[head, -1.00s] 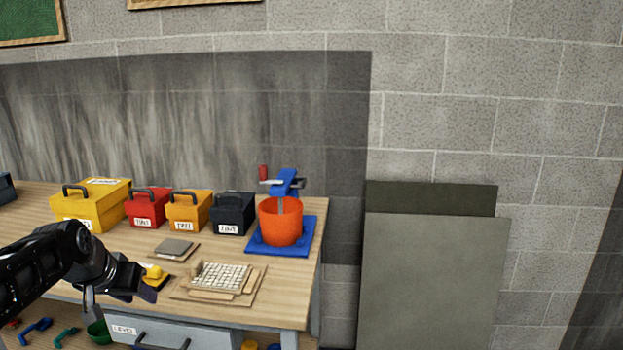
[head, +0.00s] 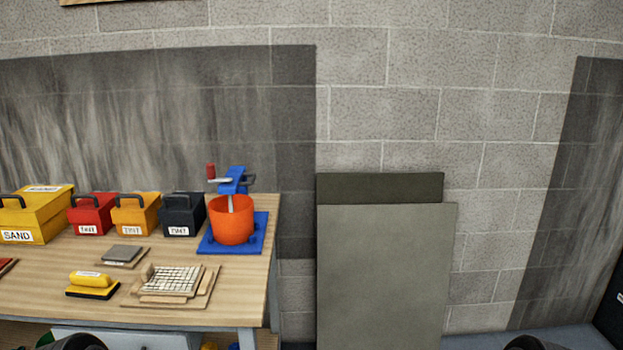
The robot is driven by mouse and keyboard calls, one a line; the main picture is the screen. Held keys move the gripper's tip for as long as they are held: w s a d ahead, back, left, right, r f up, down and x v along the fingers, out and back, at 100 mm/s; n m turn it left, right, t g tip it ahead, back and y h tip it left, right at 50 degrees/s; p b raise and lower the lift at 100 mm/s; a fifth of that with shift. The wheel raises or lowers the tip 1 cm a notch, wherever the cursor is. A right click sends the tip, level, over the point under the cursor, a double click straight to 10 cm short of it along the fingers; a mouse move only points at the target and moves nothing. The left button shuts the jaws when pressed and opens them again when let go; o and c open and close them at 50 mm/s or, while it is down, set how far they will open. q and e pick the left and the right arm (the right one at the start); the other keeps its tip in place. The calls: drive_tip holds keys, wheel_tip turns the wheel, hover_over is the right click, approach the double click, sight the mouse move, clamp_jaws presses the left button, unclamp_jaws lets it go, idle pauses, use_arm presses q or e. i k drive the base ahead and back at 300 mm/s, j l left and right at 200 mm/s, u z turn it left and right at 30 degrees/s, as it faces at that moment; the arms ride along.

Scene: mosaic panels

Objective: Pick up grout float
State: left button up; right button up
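The grout float (head: 92,284) has a yellow handle with a pale label on a dark base. It lies flat on the wooden workbench (head: 40,283), near its front edge and left of the tile mosaic panel (head: 172,283). Nothing touches or covers the float. Neither of my grippers shows. Only small dark rounded parts, apparently of my arms, show at the bottom edge, well apart from the float.
Behind stand a yellow SAND box (head: 38,218) and smaller red, orange and dark boxes. A grey tile stack (head: 123,254) lies mid-bench. An orange bucket (head: 232,222) with a blue mixer stands at right. Large grey panels (head: 385,275) lean against the wall.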

sight(88, 286)
drive_tip(key=u, duration=1.25)
drive_tip(key=l+z, duration=0.1)
drive_tip(key=l, duration=0.45)
drive_tip(key=i+l+z, duration=0.1)
drive_tip(key=l, duration=0.4)
drive_tip(key=i, duration=0.05)
